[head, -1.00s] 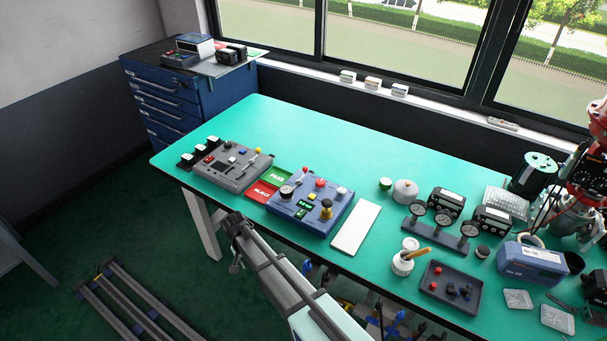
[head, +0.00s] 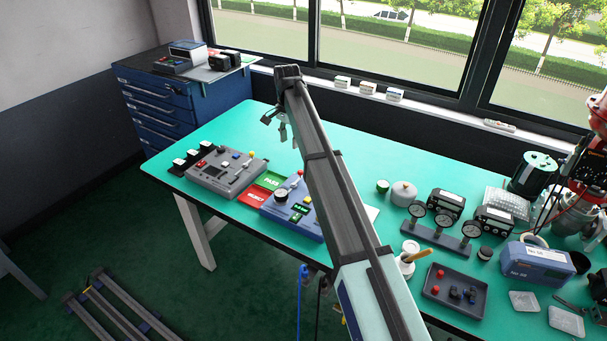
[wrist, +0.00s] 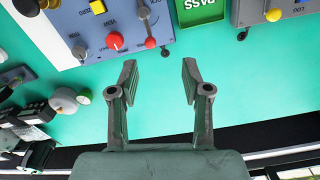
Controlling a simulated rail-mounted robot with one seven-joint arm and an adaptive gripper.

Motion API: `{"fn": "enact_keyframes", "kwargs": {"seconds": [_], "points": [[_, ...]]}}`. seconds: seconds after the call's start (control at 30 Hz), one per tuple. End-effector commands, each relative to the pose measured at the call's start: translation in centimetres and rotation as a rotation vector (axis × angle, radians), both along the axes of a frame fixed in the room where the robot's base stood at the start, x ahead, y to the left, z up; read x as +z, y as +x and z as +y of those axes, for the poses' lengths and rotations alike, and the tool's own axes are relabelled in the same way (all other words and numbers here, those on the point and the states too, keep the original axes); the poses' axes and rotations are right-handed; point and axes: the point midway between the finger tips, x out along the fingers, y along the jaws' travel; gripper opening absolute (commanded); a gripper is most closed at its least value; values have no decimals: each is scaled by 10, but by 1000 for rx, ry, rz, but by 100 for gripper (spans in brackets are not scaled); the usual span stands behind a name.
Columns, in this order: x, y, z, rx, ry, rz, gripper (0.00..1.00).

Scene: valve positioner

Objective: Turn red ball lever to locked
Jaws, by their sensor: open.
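A blue control panel (head: 285,214) lies on the green bench, partly hidden behind my arm in the head view. It also fills the upper left of the wrist view (wrist: 85,25). A thin lever with a red ball (wrist: 150,42) stands on it, near its edge. A separate round red knob (wrist: 114,40) sits to the left of the lever in the wrist view. My gripper (wrist: 159,75) is open and empty, its fingers apart from the lever. In the head view my gripper (head: 277,122) hangs above the back of the bench, behind the panel.
A green PASS plate (wrist: 202,10) and a red plate (head: 252,197) lie between the blue panel and a grey panel (head: 224,175). Gauges (head: 444,222) and a grey tray (head: 455,290) occupy the right. The bench's back edge is clear beneath my gripper.

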Motion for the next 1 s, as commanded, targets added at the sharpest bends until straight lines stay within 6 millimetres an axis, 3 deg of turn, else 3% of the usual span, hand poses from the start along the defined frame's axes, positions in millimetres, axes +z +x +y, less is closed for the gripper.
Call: {"fn": "enact_keyframes", "kwargs": {"seconds": [0.03, 0.13, 0.33, 1.0], "points": [[11, 8, -14, -18, 3, 4, 48], [25, 12, -31, -37, 7, 11, 48], [18, 12, -35, -42, 7, 15, 48], [-105, 12, -35, -41, 7, 15, 48]]}}
